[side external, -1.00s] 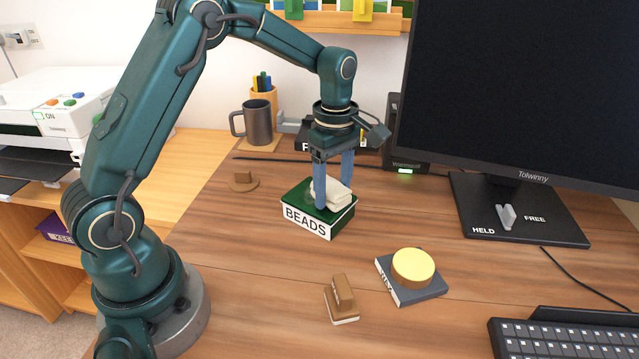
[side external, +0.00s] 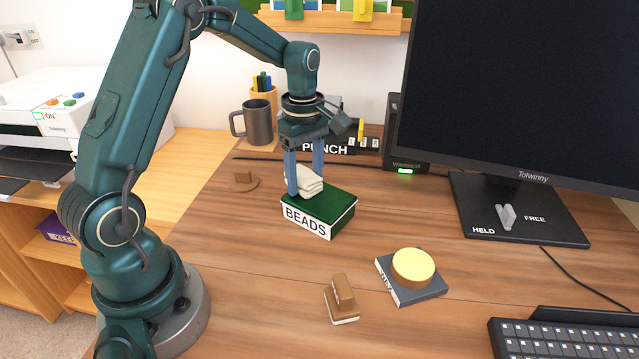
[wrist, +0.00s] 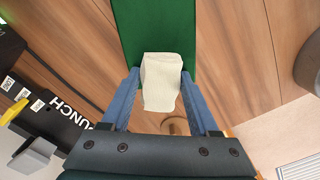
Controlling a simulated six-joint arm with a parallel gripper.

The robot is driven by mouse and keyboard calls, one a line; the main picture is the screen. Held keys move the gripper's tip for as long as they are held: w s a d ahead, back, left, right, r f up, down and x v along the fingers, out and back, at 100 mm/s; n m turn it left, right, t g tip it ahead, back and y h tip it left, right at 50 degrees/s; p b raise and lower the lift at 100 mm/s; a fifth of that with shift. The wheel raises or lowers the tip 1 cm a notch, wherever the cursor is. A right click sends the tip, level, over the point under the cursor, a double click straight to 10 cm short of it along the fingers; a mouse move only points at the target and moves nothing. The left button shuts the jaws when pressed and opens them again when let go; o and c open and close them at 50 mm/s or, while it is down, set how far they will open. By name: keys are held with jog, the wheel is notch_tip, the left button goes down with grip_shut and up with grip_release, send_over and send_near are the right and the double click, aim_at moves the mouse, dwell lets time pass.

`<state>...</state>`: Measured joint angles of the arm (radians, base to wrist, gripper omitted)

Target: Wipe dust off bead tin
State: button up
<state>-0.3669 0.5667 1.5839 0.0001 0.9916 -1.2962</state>
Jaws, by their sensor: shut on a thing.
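The bead tin (side external: 322,209) is a green box with a white front label reading BEADS, flat on the wooden desk. Its green lid also shows in the wrist view (wrist: 155,25). My gripper (side external: 305,186) is shut on a folded cream cloth (side external: 304,178), at the back left edge of the lid. In the wrist view the cloth (wrist: 161,85) sits between the blue fingers and overlaps the lid's edge, partly hanging past it. The lid looks plain green, with no dust visible at this size. The side view does not show clearly whether the cloth touches the lid.
A black PUNCH box (side external: 330,146) and a grey mug (side external: 258,122) stand behind. A brush-like block (side external: 342,299) and a grey book with a yellow disc (side external: 413,268) lie in front. The monitor (side external: 520,90) fills the right.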

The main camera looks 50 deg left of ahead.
jog(key=shift+d+r, duration=0.1)
jog(key=shift+r, duration=4)
